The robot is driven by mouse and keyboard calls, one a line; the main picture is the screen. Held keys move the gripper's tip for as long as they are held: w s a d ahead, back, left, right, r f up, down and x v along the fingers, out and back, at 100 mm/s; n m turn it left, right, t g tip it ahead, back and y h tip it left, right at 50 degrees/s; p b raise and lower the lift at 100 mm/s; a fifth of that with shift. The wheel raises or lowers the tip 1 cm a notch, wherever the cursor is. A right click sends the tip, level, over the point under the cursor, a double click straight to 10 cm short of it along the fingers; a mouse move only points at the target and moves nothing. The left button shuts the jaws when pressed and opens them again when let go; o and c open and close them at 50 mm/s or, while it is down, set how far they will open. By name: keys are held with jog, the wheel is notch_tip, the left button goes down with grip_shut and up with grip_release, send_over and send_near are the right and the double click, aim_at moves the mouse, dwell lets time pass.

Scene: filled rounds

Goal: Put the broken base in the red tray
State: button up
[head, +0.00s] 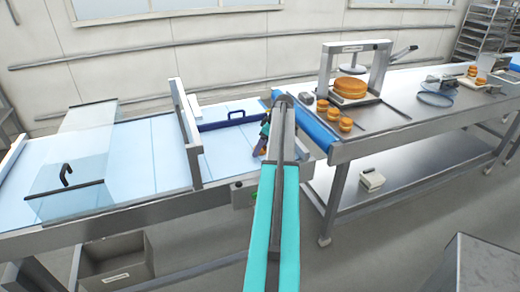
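My gripper (263,142) is at the far end of my teal arm, low over the right end of the conveyor belt (130,160). My arm hides much of it, and its fingers are too small to read. A small orange-brown piece (262,152) shows at the gripper; I cannot tell whether it is the broken base, or whether it is held. Orange-brown round bases (333,114) sit in a row on the steel table at right. I cannot make out a break in any of them. No red tray is in view.
A clear guard (75,165) and a white frame (185,135) stand over the belt. A blue handled piece (235,119) lies along its back. A press (355,70) with a large round cake stands on the steel table (400,125). A grey bin (115,268) is below left.

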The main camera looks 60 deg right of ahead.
dwell(0.4)
jog(key=c, duration=0.9)
jog(key=shift+o, duration=0.2)
jog(key=shift+r, duration=0.2)
jog(key=shift+r+b, duration=0.95)
jog(key=shift+r, duration=0.55)
jog(key=s+a+b, duration=0.1)
jog(key=s+a, duration=0.1)
jog(key=s, duration=0.3)
jog(key=s+a+r+b, duration=0.1)
jog(key=s, duration=0.4)
jog(key=s+a+b, duration=0.2)
jog(key=s, duration=0.3)
jog(key=shift+a+r, duration=0.3)
